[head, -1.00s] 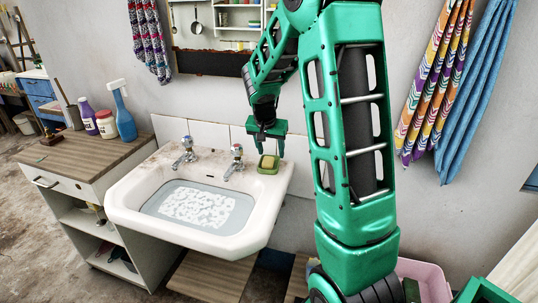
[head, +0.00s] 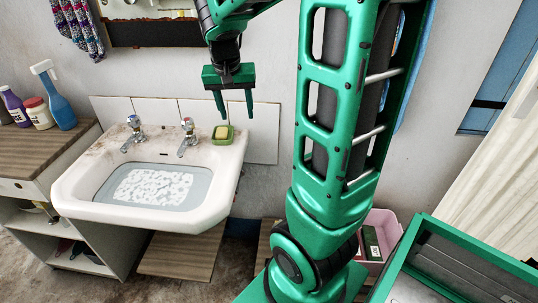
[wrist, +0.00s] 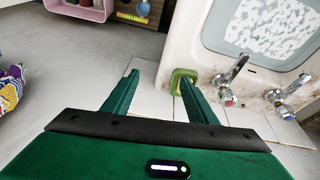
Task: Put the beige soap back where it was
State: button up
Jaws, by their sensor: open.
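The beige soap (head: 221,132) lies in a small green soap dish (head: 230,138) on the back right corner of the white sink (head: 205,195). My gripper (head: 235,114) is open and empty, with its fingers pointing down. In the head view it appears just above the dish and a little to its right, apart from the soap. In the wrist view my gripper (wrist: 158,76) has one finger in front of the green dish (wrist: 178,74). That finger covers part of the dish, and the soap is hard to make out there.
Two taps (head: 187,138) stand on the sink's back edge, left of the dish. The basin holds water with white foam. A cabinet (head: 40,160) with a blue spray bottle (head: 58,100) and other bottles stands at left. A pink tub (head: 378,232) is at right.

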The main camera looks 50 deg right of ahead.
jog(key=s+a+f+n+g+y, duration=0.1)
jog(key=s+a+f, duration=0.1)
jog(key=s, duration=0.9)
jog(key=s+a+f+n+y, duration=0.1)
jog(key=s+a, duration=0.4)
jog(key=s, duration=0.7)
jog(key=shift+f+n+g+y, duration=0.4)
jog(key=shift+n+y, duration=0.2)
jog(key=shift+s, duration=0.1)
